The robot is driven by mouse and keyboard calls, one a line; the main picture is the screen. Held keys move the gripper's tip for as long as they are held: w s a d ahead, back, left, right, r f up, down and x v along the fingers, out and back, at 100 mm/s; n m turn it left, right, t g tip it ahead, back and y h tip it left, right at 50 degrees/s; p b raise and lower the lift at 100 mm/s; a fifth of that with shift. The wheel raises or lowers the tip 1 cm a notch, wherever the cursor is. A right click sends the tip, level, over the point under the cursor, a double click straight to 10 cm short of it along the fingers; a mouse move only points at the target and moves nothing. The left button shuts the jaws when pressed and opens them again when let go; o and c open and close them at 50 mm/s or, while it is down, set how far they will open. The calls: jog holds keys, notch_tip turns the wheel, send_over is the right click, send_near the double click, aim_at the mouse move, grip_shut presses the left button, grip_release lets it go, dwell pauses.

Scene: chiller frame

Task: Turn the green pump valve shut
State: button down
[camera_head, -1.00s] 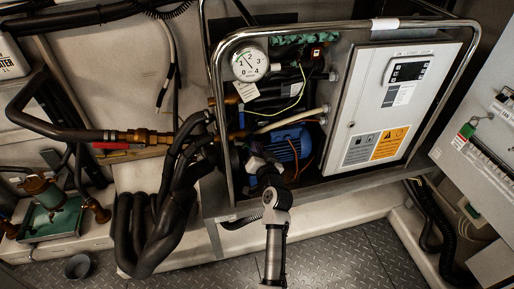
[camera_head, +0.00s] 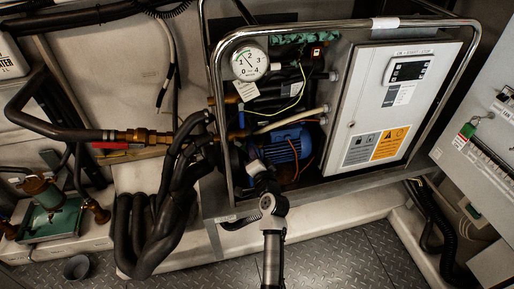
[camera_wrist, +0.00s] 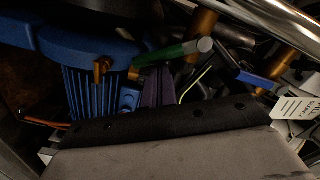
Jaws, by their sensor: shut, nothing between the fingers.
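The green valve handle (camera_wrist: 176,53) shows in the wrist view as a short bar with a pale round end, beside a brass fitting (camera_wrist: 103,70). My gripper (camera_wrist: 158,72) is shut and empty, its dark purple fingers just under the green handle in the picture. I cannot tell whether they touch it. In the head view my gripper (camera_head: 252,152) reaches in at the left of the blue pump motor (camera_head: 288,145). The green handle cannot be made out there. The blue motor (camera_wrist: 88,85) fills the left of the wrist view.
A blue valve handle (camera_wrist: 252,79) lies right of the green one, near a white tag (camera_wrist: 297,107). A chrome frame tube (camera_head: 221,120) runs close to my arm at the left. The control box (camera_head: 385,110) stands right of the motor. Black hoses (camera_head: 180,190) crowd the left.

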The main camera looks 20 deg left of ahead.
jog(key=m, duration=0.1)
jog(key=s+a+f+m, duration=0.1)
jog(key=m, duration=0.1)
jog(key=a+f+m, duration=0.1)
jog(key=shift+s+m+p, duration=0.2)
jog(key=shift+m+p, duration=0.1)
jog(key=shift+m, duration=0.1)
jog(key=shift+s+a, duration=0.1)
jog(key=shift+a, duration=0.1)
jog(key=shift+d, duration=0.15)
dwell(0.4)
